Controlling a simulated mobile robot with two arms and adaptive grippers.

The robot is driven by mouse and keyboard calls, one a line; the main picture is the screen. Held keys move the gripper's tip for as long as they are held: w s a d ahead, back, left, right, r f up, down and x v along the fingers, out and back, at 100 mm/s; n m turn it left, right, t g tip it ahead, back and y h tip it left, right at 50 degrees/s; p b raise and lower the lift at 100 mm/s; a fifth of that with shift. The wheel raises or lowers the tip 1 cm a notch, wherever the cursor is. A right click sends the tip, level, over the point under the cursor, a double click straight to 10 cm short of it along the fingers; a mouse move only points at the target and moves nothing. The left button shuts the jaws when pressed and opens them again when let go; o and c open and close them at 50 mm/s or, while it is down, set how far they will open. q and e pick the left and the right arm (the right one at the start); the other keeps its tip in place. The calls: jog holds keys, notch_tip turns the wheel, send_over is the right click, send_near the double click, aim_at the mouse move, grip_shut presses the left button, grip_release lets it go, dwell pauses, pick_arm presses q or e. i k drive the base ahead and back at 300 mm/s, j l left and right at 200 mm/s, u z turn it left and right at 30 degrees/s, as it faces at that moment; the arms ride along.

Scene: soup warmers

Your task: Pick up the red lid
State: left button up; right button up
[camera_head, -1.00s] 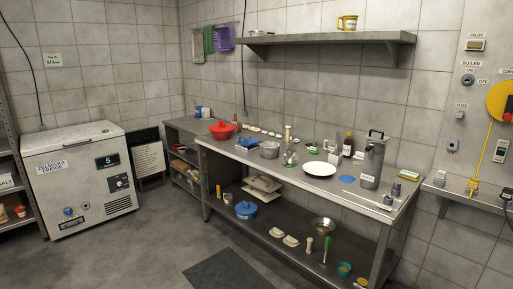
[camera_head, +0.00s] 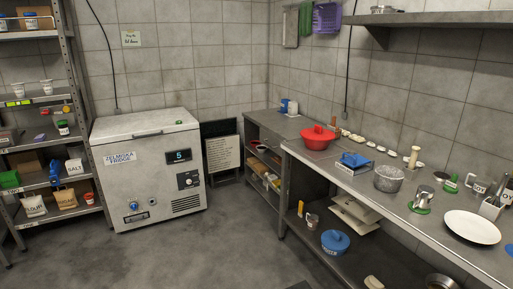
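Neither of my grippers shows in the head view.
A blue object (camera_head: 354,160) and a grey metal pot (camera_head: 388,178) stand right of the red lid. A white plate (camera_head: 472,227) lies nearer. A blue lidded pot (camera_head: 335,242) is on the lower shelf. A white chest fridge (camera_head: 148,172) stands left; the floor (camera_head: 222,250) between is clear.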

aim_at(316, 133)
jog(key=i+z, duration=0.1)
jog(key=i, duration=0.4)
jog(key=i+j+z, duration=0.15)
jog(key=i, duration=0.35)
jog(key=i+j+z, duration=0.1)
jog(key=i, duration=0.35)
jog(key=i+j+z, duration=0.15)
jog(key=i, duration=0.35)
jog(key=j, duration=0.1)
